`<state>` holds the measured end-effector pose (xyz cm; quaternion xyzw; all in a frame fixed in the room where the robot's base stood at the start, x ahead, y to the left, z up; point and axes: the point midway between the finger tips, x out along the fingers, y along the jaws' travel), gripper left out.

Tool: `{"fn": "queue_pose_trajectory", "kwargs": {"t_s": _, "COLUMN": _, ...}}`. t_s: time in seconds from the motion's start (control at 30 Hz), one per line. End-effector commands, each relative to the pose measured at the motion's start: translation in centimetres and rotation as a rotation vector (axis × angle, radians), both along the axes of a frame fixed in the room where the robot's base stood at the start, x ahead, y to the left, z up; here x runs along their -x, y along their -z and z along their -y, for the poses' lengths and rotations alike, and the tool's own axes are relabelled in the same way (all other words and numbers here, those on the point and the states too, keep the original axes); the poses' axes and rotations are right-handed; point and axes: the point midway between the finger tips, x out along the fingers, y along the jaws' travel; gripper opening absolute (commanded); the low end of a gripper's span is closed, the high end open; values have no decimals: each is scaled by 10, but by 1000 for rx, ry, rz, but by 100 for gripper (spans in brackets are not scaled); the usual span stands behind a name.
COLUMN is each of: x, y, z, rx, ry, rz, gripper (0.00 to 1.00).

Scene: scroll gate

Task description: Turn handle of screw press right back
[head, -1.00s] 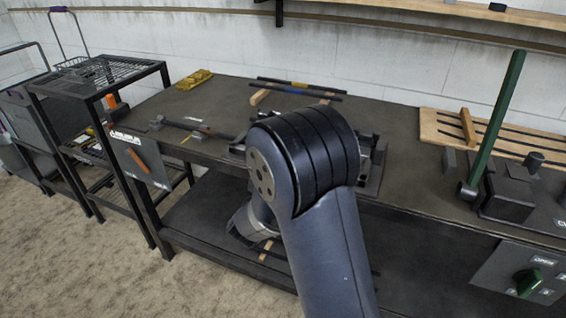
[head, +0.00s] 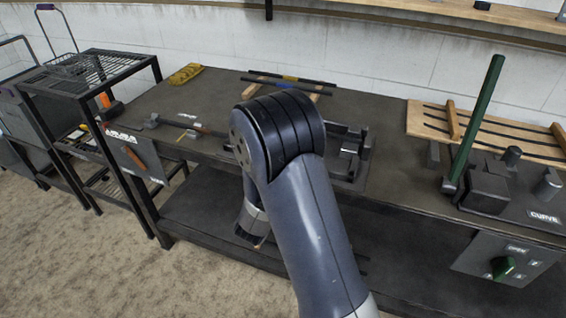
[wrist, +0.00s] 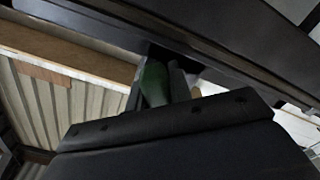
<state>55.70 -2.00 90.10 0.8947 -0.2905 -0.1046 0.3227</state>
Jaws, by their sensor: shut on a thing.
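The screw press seems to be the dark metal frame (head: 352,150) on the bench, mostly hidden behind my arm in the head view. My gripper is low in front of the bench's front edge, and its jaws are hidden there. In the wrist view my gripper (wrist: 165,108) shows as a dark block, with a green grip (wrist: 155,82) just beyond its edge. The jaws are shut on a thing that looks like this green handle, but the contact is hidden. A small tan piece shows beside the green one.
The dark bench (head: 235,105) has a lower shelf. A tall green lever (head: 478,115) and a slatted wooden board (head: 480,130) stand at the right. A panel with a green knob (head: 503,267) is on the bench front. A black wire rack (head: 88,72) stands at left.

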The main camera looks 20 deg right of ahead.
Motion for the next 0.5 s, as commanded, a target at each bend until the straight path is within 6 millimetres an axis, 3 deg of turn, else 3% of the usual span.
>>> {"fn": "queue_pose_trajectory", "kwargs": {"t_s": 0.5, "x": 5, "y": -11, "z": 6, "rx": 398, "ry": 0, "rz": -295, "gripper": 0}}
